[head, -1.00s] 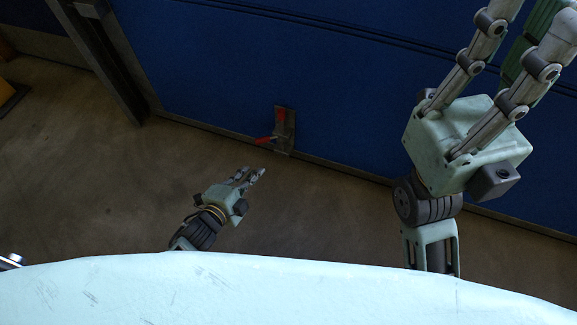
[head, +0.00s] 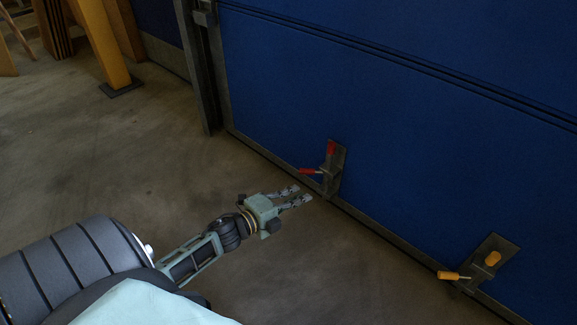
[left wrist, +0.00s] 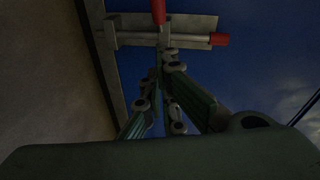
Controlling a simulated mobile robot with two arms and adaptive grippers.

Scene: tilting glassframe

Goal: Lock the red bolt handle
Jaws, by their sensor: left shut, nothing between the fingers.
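The red bolt handle (head: 310,171) sticks out to the left from a metal bolt plate (head: 340,160) low on the blue panel, with a second red part (head: 331,147) upright above it. In the left wrist view the red handle (left wrist: 158,12) points at the camera's top edge, and a red end piece (left wrist: 219,39) sits on the bar to the right. My left gripper (head: 300,195) is in front of the bolt, just below and left of it, shut and empty. In the left wrist view its fingers converge below the bolt; whether they touch it I cannot tell. My right gripper is out of view.
A second bolt plate (head: 493,258) with a yellow handle (head: 454,276) is on the panel at lower right. A grey post (head: 198,75) borders the blue panel (head: 400,110). A yellow post (head: 103,45) stands far left. The concrete floor (head: 130,160) is clear.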

